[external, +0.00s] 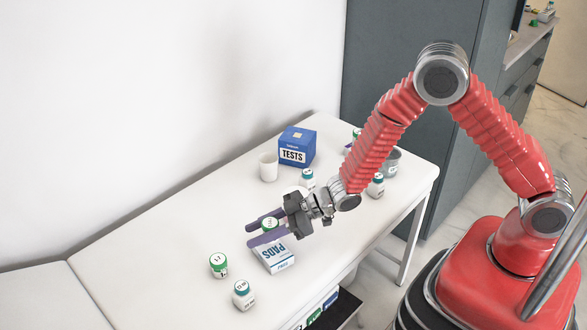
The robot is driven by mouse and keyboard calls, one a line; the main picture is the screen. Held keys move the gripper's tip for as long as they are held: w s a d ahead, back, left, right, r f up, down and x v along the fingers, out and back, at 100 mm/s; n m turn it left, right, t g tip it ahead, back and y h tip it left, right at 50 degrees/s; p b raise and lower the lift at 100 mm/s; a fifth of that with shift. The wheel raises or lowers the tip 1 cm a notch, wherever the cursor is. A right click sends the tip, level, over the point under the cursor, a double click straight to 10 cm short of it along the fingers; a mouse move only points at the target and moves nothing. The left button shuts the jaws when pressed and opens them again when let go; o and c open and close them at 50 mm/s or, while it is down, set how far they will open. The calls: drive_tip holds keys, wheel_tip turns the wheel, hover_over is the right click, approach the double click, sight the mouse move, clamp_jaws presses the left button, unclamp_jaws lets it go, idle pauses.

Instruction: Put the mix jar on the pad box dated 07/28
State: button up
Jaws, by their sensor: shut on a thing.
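The jar appears upright, at the far end of a white and blue pad box (281,265) marked PADS. Whether the jar rests on the box or hangs above it, I cannot tell. The near finger hides part of the jar and the box's far edge. No date on the box is readable, and the label of the held jar is hidden, so I cannot tell if it is the mix jar.
A blue TESTS box (297,147), a white cup (268,167), teal-lidded jars (307,179) (375,185) and a grey container (391,162) stand farther back. The table's left part is clear.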

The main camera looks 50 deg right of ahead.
sight(259, 251)
drive_tip(key=shift+f, duration=2.1)
drive_tip(key=o, duration=1)
drive_tip(key=shift+o, duration=0.2)
drive_tip(key=v, duration=1.2)
drive_tip(key=shift+r, duration=0.1)
